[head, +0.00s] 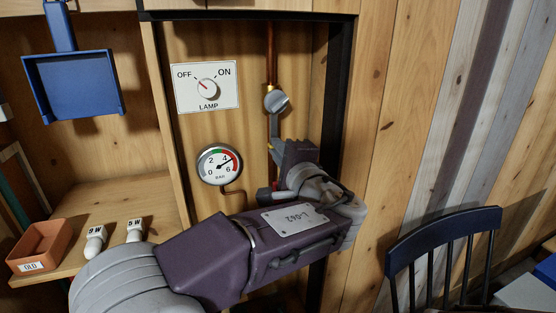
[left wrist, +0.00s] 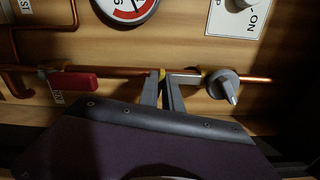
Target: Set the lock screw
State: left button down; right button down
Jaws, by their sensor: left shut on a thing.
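The left wrist view shows my left gripper (left wrist: 161,80) with its two grey fingers close together at the copper pipe (left wrist: 130,70). The gripper is shut on a small yellowish piece at the pipe, which I take to be the lock screw (left wrist: 160,75); the fingers cover most of it. A grey valve knob (left wrist: 221,85) sits on the same pipe to the right of the fingers. It also shows in the head view (head: 276,101), above my left gripper (head: 271,149). My own wrist hides much of the grip there. My right gripper is not in view.
A red handle (left wrist: 73,82) is on the pipe left of the fingers. A pressure gauge (head: 219,165) and lamp switch plate (head: 207,103) are on the wooden panel. A black post (head: 336,95) stands close right. A dark chair (head: 445,235) is at the right.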

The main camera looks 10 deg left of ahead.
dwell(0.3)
pick_arm(q)
jog(key=c, duration=1.5)
grip_release()
jog(key=shift+c, duration=0.2)
jog(key=v, duration=0.9)
